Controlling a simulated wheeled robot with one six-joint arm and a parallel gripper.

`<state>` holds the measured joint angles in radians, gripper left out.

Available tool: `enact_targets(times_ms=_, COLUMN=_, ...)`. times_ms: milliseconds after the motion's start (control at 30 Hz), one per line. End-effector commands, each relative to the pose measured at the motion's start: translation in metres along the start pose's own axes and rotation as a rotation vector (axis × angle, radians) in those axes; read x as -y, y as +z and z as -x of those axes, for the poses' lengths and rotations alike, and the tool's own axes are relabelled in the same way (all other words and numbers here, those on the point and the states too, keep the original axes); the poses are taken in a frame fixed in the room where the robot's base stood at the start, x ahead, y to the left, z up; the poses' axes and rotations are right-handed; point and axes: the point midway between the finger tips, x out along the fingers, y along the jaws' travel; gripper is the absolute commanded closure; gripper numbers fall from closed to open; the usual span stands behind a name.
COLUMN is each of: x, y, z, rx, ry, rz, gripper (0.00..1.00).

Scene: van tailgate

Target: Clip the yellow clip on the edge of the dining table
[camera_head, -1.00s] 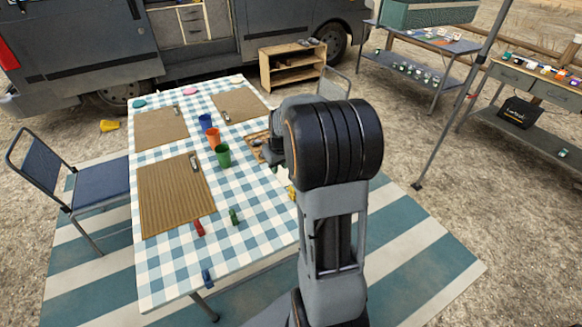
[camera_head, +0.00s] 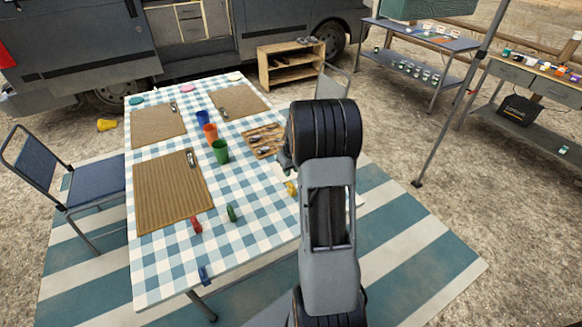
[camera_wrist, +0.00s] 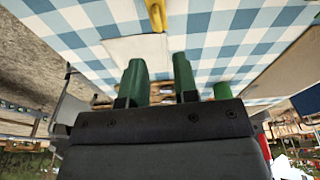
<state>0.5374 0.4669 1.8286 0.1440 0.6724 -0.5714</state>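The yellow clip (camera_head: 291,188) lies on the dining table near its right side, partly beside my arm. It also shows at the top of the wrist view (camera_wrist: 156,15), next to a white flat piece (camera_wrist: 135,48). The dining table (camera_head: 262,232) has a blue and white checked top. My gripper (camera_wrist: 159,75) has two green fingers, apart with nothing between them. The yellow clip is beyond the fingertips, not touching them. In the head view my arm hides most of the gripper.
A red clip (camera_head: 196,225) and a green clip (camera_head: 231,213) stand on the table. A blue clip (camera_head: 205,274) is at the near edge. Cups, including a green one (camera_head: 220,151), placemats (camera_head: 172,190) and a cutlery tray (camera_head: 262,140) occupy the table. A chair (camera_head: 92,186) stands left.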

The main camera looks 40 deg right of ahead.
Motion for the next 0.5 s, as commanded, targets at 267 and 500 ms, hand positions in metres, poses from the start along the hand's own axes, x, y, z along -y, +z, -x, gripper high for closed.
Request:
enact_targets(times_ms=267, x=0.000, y=0.007, z=-0.034, rx=0.000, ry=0.000, rz=0.000, gripper=0.72)
enact_targets(times_ms=500, x=0.000, y=0.011, z=-0.054, rx=0.000, ry=0.000, rz=0.000, gripper=0.72)
